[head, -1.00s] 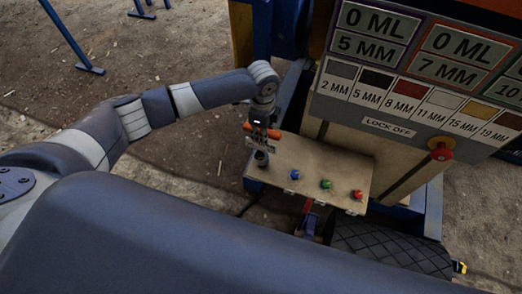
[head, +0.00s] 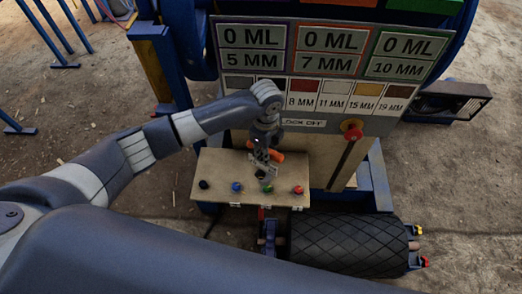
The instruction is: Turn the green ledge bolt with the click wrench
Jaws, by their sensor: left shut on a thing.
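The pale ledge (head: 222,168) in the head view carries a row of small bolts: black (head: 203,184), blue (head: 236,187), green (head: 267,188) and red (head: 298,190). My left gripper (head: 263,156) is shut on the click wrench (head: 277,156), whose orange part sticks out beside the fingers. The wrench's lower end is over or just behind the green bolt, and the bolt is partly covered. I cannot tell whether they touch. My right gripper is not in view.
A sign panel (head: 300,123) with size labels stands behind the ledge, with a red knob (head: 352,131) at its lower edge. A black tyre (head: 350,243) lies in front, to the right. Open dirt ground is at both sides.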

